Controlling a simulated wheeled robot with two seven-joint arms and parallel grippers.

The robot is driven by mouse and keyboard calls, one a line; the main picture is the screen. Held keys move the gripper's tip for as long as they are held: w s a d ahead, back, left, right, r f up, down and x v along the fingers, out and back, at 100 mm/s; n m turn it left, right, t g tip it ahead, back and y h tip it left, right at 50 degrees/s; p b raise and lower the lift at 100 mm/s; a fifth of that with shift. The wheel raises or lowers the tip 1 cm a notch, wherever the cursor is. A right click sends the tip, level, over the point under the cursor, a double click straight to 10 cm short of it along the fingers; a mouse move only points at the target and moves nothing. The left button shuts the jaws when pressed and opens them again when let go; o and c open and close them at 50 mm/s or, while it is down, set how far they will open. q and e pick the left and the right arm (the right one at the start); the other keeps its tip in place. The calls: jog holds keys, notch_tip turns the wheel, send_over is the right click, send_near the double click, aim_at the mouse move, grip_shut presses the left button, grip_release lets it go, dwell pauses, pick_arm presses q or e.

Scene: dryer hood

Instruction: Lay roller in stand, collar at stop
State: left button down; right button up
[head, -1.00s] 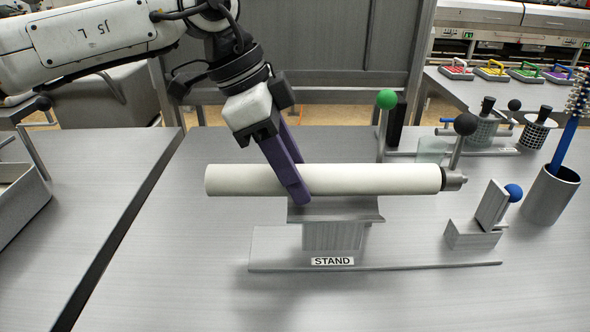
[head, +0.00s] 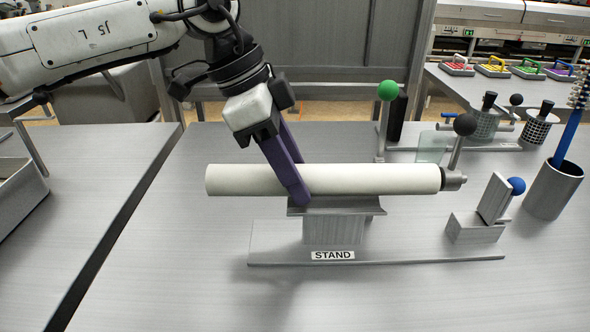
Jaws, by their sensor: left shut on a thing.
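The white roller (head: 370,179) lies level, left to right, in the middle of the head view. At its right end are a grey collar (head: 453,180) and a stem with a black ball. My left gripper (head: 298,188), with purple fingers, is shut on the roller left of its middle. The stand (head: 334,232) is below, with a shallow grey trough (head: 345,207) on a block and a "STAND" label. The roller is just over the trough; I cannot tell whether they touch. My right gripper is not in view.
A grey block with a slanted plate (head: 494,198) and a blue ball stands right of the trough, below the collar. A cup (head: 553,190) with a blue brush is at far right. A green-ball post (head: 387,90) and mesh cups stand behind. The front table is clear.

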pick_arm(q)
jog(key=shift+f+b, duration=0.65)
jog(key=shift+f, duration=0.15)
dwell(0.4)
jog(key=c, duration=1.5)
grip_release()
jog(key=shift+c, duration=0.2)
jog(key=shift+o, duration=0.8)
jog(key=shift+o, duration=0.4)
jog(key=o, duration=0.5)
jog(key=shift+f, duration=0.15)
